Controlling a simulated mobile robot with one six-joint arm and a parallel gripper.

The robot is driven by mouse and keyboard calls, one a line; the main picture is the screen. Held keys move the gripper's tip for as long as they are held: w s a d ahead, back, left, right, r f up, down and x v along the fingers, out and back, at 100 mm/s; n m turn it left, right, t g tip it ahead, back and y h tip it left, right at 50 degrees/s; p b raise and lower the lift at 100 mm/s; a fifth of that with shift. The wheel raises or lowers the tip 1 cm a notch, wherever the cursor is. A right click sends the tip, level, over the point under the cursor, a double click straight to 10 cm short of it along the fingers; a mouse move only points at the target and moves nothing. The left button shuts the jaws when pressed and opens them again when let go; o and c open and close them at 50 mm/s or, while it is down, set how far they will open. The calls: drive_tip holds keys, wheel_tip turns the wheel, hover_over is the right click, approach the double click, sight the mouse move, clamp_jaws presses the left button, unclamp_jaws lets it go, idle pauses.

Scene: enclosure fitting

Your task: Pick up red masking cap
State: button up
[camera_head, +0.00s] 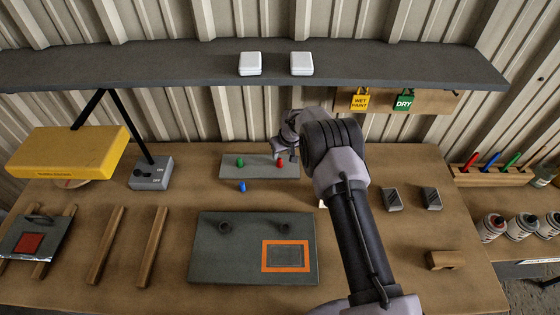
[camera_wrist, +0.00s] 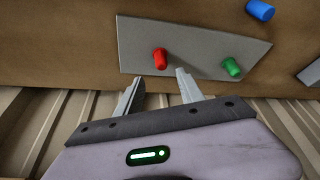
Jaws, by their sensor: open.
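The red masking cap (camera_head: 280,162) stands on a grey plate (camera_head: 258,173) near the back of the table. In the wrist view the red cap (camera_wrist: 160,58) lies just beyond the fingertips, roughly in line with the gap between them. My gripper (camera_wrist: 160,82) is open and empty. In the head view my gripper (camera_head: 287,157) is close behind the red cap, and my arm hides part of it. A green cap (camera_head: 240,162) stands on the same plate, and it also shows in the wrist view (camera_wrist: 232,66).
A blue cap (camera_head: 242,187) lies on the table in front of the plate. A grey panel (camera_head: 210,260) with an orange-framed window lies nearer. A shelf (camera_head: 400,70) with two white boxes runs above the back of the table. Two dark blocks (camera_head: 393,201) stand right of my arm.

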sight(279, 158)
drive_tip(key=x, duration=0.3)
drive_tip(key=b+x, duration=0.1)
drive_tip(key=x, duration=0.2)
drive_tip(key=shift+a+f, duration=0.15)
drive_tip(key=shift+f, duration=0.25)
drive_tip(key=shift+s+r, duration=0.1)
drive_tip(key=shift+c, duration=0.3)
clamp_jaws()
